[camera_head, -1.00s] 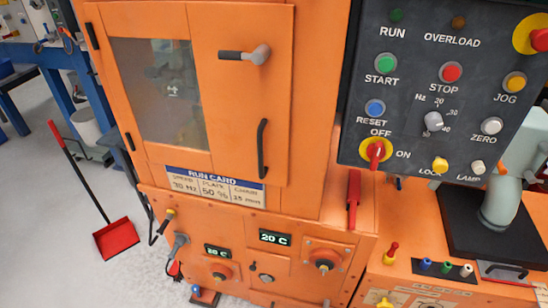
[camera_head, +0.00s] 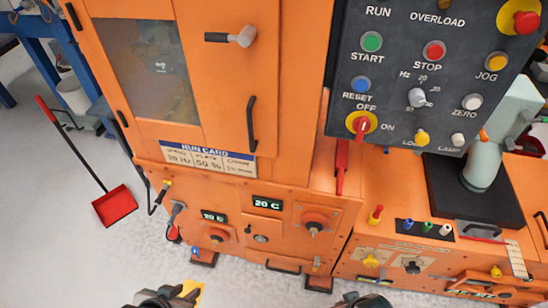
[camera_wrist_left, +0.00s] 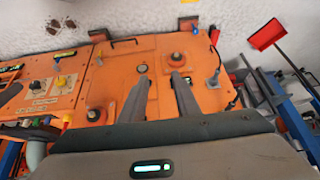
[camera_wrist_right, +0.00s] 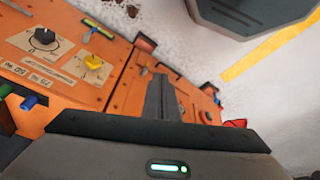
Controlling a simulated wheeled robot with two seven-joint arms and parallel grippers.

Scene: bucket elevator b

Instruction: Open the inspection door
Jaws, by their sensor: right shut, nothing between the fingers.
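The inspection door (camera_head: 210,70) is an orange panel with a grey window (camera_head: 147,68) on the tall cabinet, and it looks shut. It carries a latch lever with a black grip (camera_head: 232,37) at upper right and a black vertical pull handle (camera_head: 252,122) lower down. My left gripper (camera_wrist_left: 158,82) is open and empty, its two fingers apart in front of the lower orange panel. My right gripper (camera_wrist_right: 160,80) is shut and empty, near the lower front panel. In the head view only dark parts of both show at the bottom edge, well below the door.
A dark control panel (camera_head: 430,80) with buttons stands right of the door. A red lever (camera_head: 342,160) hangs below it. Knobs and displays fill the lower front. A red dustpan (camera_head: 115,205) lies on the left floor. Pale floor (camera_head: 80,265) is clear at lower left.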

